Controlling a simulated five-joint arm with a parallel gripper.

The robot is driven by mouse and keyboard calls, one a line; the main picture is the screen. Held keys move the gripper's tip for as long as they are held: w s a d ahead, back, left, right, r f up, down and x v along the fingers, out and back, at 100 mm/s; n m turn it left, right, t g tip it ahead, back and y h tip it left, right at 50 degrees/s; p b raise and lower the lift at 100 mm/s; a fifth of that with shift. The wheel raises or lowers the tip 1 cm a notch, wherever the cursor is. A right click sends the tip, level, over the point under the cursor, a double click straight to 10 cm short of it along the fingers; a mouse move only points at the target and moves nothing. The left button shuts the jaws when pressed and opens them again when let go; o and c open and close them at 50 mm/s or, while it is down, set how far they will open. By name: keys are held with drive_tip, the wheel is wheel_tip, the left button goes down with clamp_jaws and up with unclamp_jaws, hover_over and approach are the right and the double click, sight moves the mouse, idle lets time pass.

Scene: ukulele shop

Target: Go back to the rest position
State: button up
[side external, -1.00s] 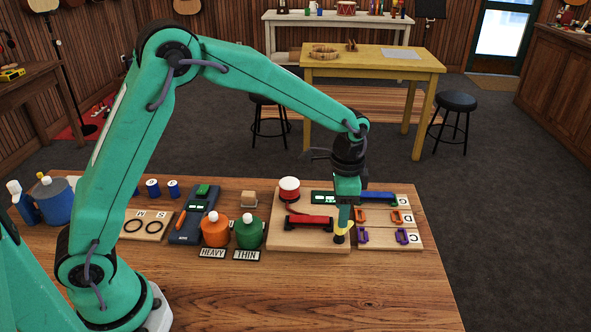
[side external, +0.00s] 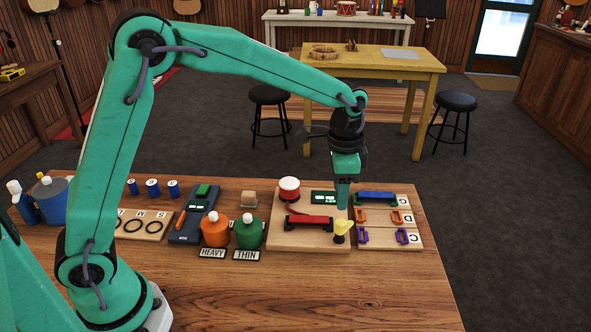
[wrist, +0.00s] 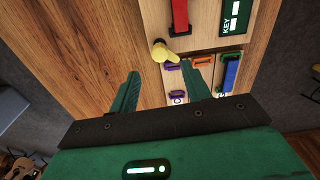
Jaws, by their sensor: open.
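My gripper (side external: 342,206) hangs above the right part of a wooden board (side external: 287,240) on the bench, over a yellow knob-like piece (side external: 342,231). In the wrist view my gripper (wrist: 166,92) has its two green fingers spread apart with nothing between them. The yellow piece (wrist: 161,50) lies beyond the fingertips and stands on the board's edge. A gap shows between my gripper and the yellow piece.
The board also bears a red bar (side external: 310,222), a red-and-white round piece (side external: 289,189) and a green display (side external: 324,197). A lettered tray (side external: 390,245) holds blue, orange and purple pieces. Orange (side external: 215,230) and green (side external: 249,232) bottles stand left. The bench front is clear.

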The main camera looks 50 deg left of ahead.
drive_tip(key=s+a+r+n+t, duration=0.2)
drive_tip(key=s+a+r+n, duration=0.15)
drive_tip(key=s+r, duration=0.35)
drive_tip(key=s+a+r+n+t, duration=0.2)
drive_tip(key=s+a+r, duration=0.25)
drive_tip(key=s, duration=0.45)
drive_tip(key=s+a+f+n+t, duration=0.1)
drive_tip(key=s+a+n, duration=0.1)
drive_tip(key=s, duration=0.6)
drive_tip(key=shift+s+a+f+n, duration=0.15)
drive_tip(key=shift+a+f+n, duration=0.15)
drive_tip(key=shift+a, duration=0.3)
